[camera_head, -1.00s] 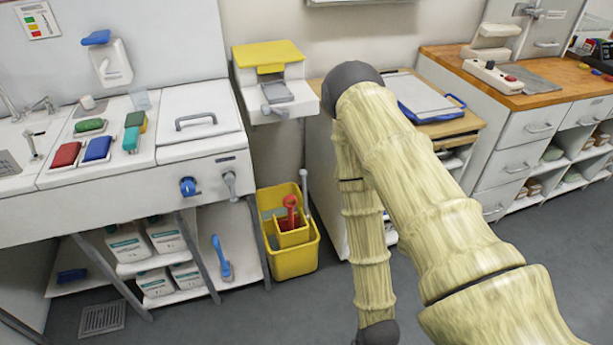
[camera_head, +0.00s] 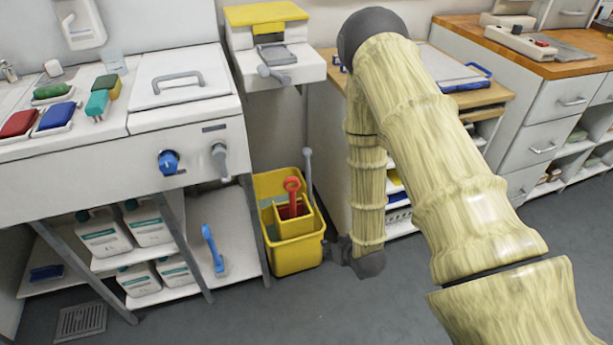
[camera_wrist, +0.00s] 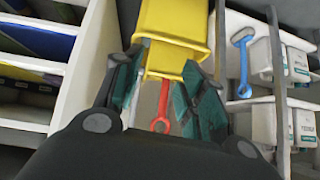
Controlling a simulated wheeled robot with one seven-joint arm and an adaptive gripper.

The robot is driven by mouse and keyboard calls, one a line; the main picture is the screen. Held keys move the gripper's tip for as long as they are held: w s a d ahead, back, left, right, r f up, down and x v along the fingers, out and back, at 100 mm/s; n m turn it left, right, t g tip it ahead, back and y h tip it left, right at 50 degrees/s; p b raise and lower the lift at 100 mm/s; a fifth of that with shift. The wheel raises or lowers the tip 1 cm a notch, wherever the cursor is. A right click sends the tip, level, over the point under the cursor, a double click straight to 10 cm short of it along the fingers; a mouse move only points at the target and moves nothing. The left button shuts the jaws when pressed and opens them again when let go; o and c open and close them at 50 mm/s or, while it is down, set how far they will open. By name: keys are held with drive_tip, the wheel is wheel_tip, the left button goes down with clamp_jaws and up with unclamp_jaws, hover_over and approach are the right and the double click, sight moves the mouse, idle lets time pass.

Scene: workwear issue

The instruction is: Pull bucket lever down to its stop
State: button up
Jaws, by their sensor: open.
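The yellow bucket (camera_head: 292,258) stands on the floor between the sink bench and the shelf unit. A red ring-ended handle (camera_head: 292,186) rises from its inner part. A grey lever (camera_head: 308,168) with a rounded tip stands nearly upright at its right back side. In the wrist view the bucket (camera_wrist: 172,22) is at the top centre and the red handle (camera_wrist: 162,112) points down between my fingers. My gripper (camera_wrist: 158,86) is open and empty, with its fingers apart on either side of the handle in the picture.
The sink bench (camera_head: 190,136) is left of the bucket, with bottles (camera_head: 104,238) and a blue brush (camera_head: 213,250) on its lower shelves. A yellow-topped dispenser (camera_head: 267,14) is above. The shelf unit (camera_head: 320,135) is close on the right. Floor in front is clear.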

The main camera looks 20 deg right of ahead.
drive_tip(key=w+d+t+b, duration=0.2)
drive_tip(key=w+t+b, duration=0.2)
drive_tip(key=w+b, duration=0.65)
drive_tip(key=n+t+y+b, duration=0.2)
drive_tip(key=t+y+b, duration=0.1)
drive_tip(key=t+b, duration=0.15)
approach(309, 164)
drive_tip(key=b+x, duration=0.2)
drive_tip(key=x, duration=0.9)
drive_tip(key=shift+b, duration=0.3)
drive_tip(key=shift+c, duration=0.5)
clamp_jaws()
